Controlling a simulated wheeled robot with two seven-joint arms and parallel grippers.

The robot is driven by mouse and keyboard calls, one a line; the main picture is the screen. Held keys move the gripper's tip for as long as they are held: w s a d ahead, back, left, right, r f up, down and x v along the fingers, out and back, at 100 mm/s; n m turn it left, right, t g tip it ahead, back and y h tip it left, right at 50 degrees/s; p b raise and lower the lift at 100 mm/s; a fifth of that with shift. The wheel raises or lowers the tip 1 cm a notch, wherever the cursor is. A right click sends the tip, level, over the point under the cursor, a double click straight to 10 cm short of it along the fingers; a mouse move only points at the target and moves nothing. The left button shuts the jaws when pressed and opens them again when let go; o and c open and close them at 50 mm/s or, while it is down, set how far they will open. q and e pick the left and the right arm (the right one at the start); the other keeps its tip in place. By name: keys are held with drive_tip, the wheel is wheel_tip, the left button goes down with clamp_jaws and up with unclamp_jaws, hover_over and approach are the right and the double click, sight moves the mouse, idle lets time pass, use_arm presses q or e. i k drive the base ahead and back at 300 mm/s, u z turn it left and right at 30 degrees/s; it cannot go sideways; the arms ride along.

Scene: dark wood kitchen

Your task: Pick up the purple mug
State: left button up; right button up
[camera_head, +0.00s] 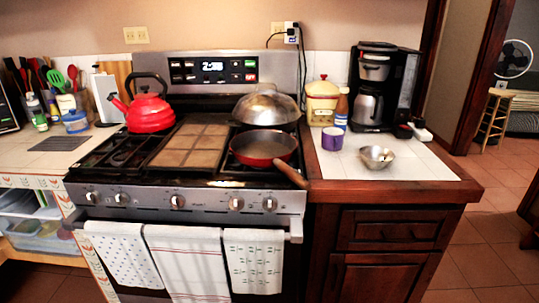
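The purple mug (332,138) stands upright on the white tiled counter (420,163) to the right of the stove. It is in the open, just left of a small metal bowl (377,156) and in front of the coffee maker. Neither of my grippers shows in the head view, so I cannot see whether they are open or shut.
The red pan (264,148) on the stove has a handle pointing toward the counter's front left edge. A black coffee maker (374,85) and a yellow pot (321,102) stand behind the mug. A red kettle (149,112) is farther left. The counter's front right is clear.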

sight(332, 138)
drive_tip(key=z, duration=2.15)
drive_tip(key=i, duration=1.3)
drive_tip(key=u, duration=1.75)
